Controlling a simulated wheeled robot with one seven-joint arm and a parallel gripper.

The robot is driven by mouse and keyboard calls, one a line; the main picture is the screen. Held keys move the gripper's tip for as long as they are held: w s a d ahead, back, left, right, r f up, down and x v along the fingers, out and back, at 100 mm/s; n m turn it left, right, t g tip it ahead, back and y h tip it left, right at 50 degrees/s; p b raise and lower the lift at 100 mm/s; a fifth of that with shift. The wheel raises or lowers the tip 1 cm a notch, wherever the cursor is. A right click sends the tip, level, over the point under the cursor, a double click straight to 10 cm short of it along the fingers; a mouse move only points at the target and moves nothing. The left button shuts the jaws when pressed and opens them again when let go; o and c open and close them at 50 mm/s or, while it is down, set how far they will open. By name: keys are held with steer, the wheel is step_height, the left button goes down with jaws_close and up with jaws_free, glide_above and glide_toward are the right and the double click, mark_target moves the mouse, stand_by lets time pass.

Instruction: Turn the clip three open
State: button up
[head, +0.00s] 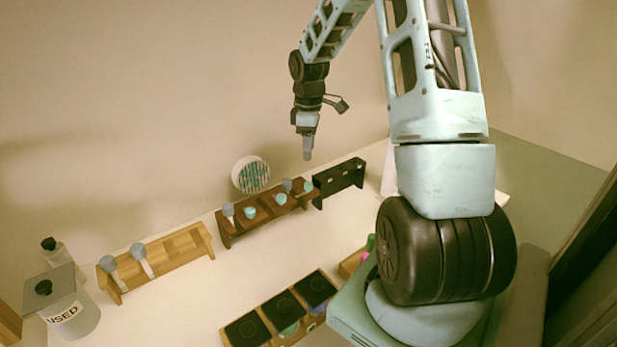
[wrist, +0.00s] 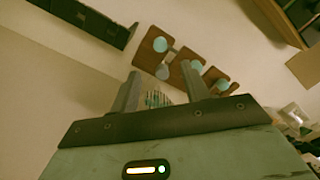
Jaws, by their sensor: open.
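No part labelled as clip three can be made out in either view. The dark brown rack (head: 265,218) stands mid-counter with several round-topped pieces, some teal (head: 250,212) and some grey (head: 228,209). In the wrist view the same rack (wrist: 146,52) lies beyond my fingers, its round tops partly between and right of them. My gripper (head: 307,157) hangs in the air above and behind the right end of this rack, pointing down. It also shows in the wrist view (wrist: 160,70), with its two fingers apart and nothing held between them.
A black rack (head: 340,182) stands to the right, a light wooden rack (head: 175,255) with two grey-topped pieces to the left. A "USED" canister (head: 75,312) is at far left. A tray of black-lidded compartments (head: 283,305) is in front. A round striped disc (head: 251,174) is behind.

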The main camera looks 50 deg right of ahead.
mark_target(309, 183)
step_height(309, 183, down, 11)
steer(key=p, duration=0.2)
steer(key=shift+f+p, duration=0.15)
steer(key=shift+p, duration=0.15)
steer(key=c, duration=1)
